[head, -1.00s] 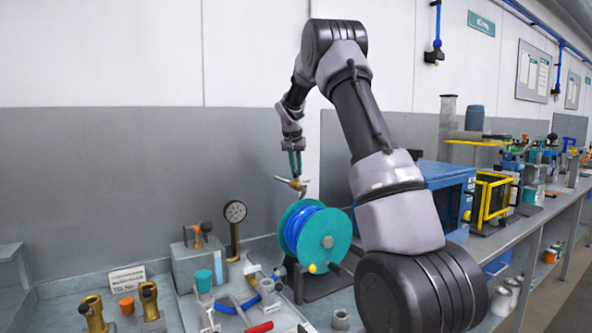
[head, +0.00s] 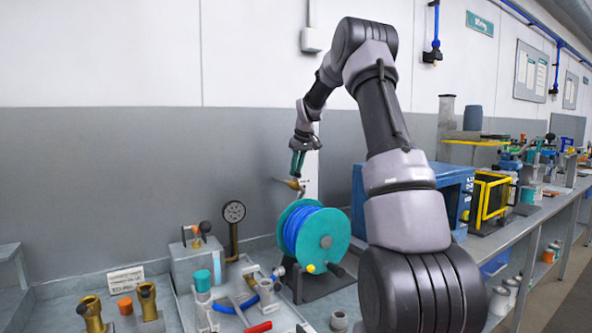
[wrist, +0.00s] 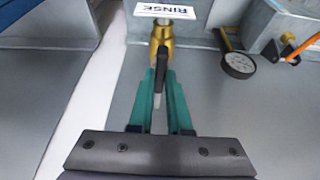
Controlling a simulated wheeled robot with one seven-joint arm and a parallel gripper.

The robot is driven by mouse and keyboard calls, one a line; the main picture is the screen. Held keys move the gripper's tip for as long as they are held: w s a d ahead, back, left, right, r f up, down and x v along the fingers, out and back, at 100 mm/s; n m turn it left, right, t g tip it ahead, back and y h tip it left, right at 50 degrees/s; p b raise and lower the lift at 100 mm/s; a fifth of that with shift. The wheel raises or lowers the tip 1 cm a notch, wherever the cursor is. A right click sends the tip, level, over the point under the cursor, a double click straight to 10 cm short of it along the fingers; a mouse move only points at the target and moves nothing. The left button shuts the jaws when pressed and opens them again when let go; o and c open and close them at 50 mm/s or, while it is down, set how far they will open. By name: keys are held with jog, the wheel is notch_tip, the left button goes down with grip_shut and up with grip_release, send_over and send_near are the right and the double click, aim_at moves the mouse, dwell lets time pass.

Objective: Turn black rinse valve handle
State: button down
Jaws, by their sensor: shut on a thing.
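The black rinse valve handle (wrist: 159,88) lies between the teal fingers of my gripper (wrist: 160,77) in the wrist view. The fingers are shut on it. The handle joins a brass valve body (wrist: 160,42) just beyond the fingertips. A white label reading RINSE (wrist: 165,11) sits above the valve. In the head view my gripper (head: 297,165) points down at the brass valve (head: 289,183), above and behind the hose reel. The handle is too small to make out there.
A teal reel with blue hose (head: 322,238) stands just below the valve. A round gauge (head: 234,212) is to its left, and a blue cabinet (head: 440,195) is to the right behind my arm. Brass fittings (head: 148,298) stand at the front left.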

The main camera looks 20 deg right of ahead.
jog(key=shift+n, duration=0.3)
jog(key=c, duration=0.9)
grip_release()
jog(key=shift+o, duration=0.2)
jog(key=v, duration=1)
jog(key=shift+s+d+r, duration=0.2)
jog(key=shift+r, duration=0.15)
